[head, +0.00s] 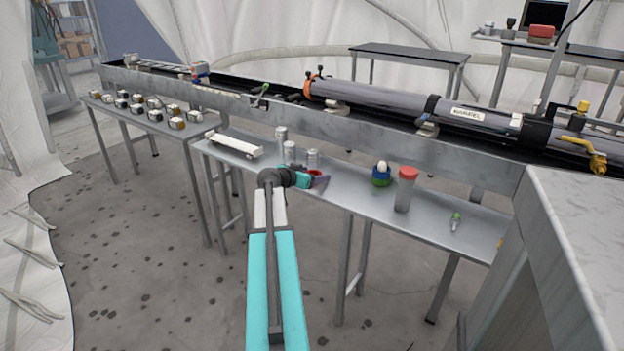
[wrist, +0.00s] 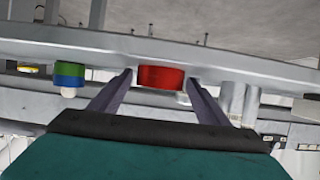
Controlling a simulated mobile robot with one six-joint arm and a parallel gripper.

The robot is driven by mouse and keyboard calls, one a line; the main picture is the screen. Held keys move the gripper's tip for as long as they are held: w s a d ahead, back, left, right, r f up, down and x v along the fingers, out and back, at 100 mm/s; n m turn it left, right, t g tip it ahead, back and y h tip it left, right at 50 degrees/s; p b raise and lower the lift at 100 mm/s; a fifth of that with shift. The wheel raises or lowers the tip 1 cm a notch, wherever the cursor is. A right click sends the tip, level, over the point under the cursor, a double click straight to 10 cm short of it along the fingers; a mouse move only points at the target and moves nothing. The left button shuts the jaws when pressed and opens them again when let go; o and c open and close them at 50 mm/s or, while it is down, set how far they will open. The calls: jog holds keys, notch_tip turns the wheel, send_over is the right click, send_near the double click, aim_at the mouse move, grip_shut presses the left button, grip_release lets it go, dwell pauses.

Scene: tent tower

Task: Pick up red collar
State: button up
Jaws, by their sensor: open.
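The red collar (wrist: 161,78) is a short red ring, seen in the wrist view between the tips of my gripper (wrist: 160,84). The two purple fingers are apart, one on each side of it, and a slight gap seems to show by the right finger. In the head view a bit of the red collar (head: 315,172) shows at the end of my gripper (head: 319,181), on the metal side table. My arm hides part of that spot. My gripper is open.
Several silver cans (head: 289,150) stand just behind my gripper. A blue-green round object (head: 381,178) and a red-capped grey cylinder (head: 405,190) stand to the right on the side table (head: 345,195). A white rail piece (head: 235,146) lies left.

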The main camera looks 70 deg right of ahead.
jog(key=c, duration=1.2)
jog(key=shift+r, duration=0.15)
jog(key=shift+r, duration=1.85)
jog(key=s+a, duration=0.1)
jog(key=a, duration=0.3)
jog(key=s+a+b, duration=0.1)
jog(key=a, duration=0.3)
jog(key=s+a, duration=0.1)
jog(key=a, duration=0.4)
jog(key=shift+s+r, duration=0.25)
jog(key=shift+s, duration=0.15)
jog(key=shift+b, duration=1)
jog(key=b, duration=0.3)
jog(key=a+b, duration=0.1)
jog(key=b, duration=0.2)
jog(key=shift+s+a, duration=0.15)
jog(key=shift+s, duration=0.1)
